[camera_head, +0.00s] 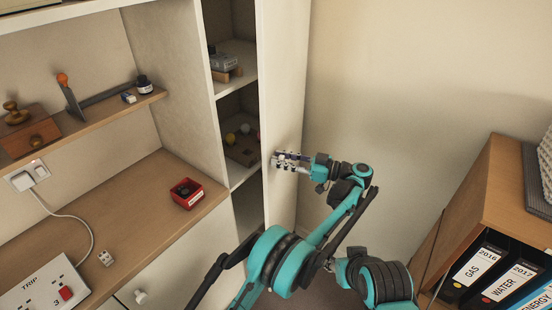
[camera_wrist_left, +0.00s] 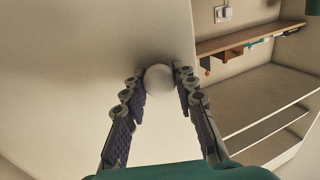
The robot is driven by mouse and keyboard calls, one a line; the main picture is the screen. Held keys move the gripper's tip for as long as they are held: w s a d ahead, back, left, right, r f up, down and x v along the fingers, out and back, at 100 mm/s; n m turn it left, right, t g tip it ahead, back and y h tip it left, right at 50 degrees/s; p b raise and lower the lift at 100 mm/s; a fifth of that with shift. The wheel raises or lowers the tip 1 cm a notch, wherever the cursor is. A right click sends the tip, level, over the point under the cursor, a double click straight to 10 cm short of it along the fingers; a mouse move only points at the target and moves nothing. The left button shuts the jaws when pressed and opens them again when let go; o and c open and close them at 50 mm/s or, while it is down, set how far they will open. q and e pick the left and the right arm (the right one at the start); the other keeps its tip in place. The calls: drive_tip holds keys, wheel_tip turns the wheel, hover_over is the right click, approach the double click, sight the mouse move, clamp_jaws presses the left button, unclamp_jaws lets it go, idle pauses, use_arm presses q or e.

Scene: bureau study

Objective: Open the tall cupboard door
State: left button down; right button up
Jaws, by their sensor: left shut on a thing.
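The tall cupboard's cream door (camera_head: 287,85) stands open, with dark shelves (camera_head: 238,103) showing to its left. My left gripper (camera_head: 279,160) is at the door's face, about mid-height in the head view. In the left wrist view, the pale round knob (camera_wrist_left: 158,76) sits between the two fingertips on the cream door surface (camera_wrist_left: 90,60). The gripper is shut on this knob. In the head view the fingers hide the knob. My right gripper is not in view.
A wooden desk with a red box (camera_head: 187,193) stands at left, below a small shelf (camera_head: 85,120). A wooden unit with binders (camera_head: 472,272) is at right. The bare wall (camera_head: 420,90) lies between door and unit.

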use_arm(q)
drive_tip(key=shift+s+d+r+n+g+y+p, duration=0.1)
drive_tip(key=shift+s+d+n+g+p, duration=0.1)
drive_tip(key=shift+d, duration=0.4)
drive_tip(key=shift+s+d+r+n+g+y+p, duration=0.1)
drive_tip(key=shift+d+g, duration=0.1)
drive_tip(key=shift+d, duration=0.45)
drive_tip(key=shift+s+d+n+g+y+p, duration=0.1)
drive_tip(key=shift+d+g, duration=0.1)
drive_tip(key=shift+d, duration=0.4)
drive_tip(key=shift+a, duration=0.1)
drive_tip(key=c, duration=1.2)
unclamp_jaws()
drive_tip(key=shift+f, duration=0.15)
wheel_tip(320, 180, up, 10)
drive_tip(key=shift+r, duration=0.1)
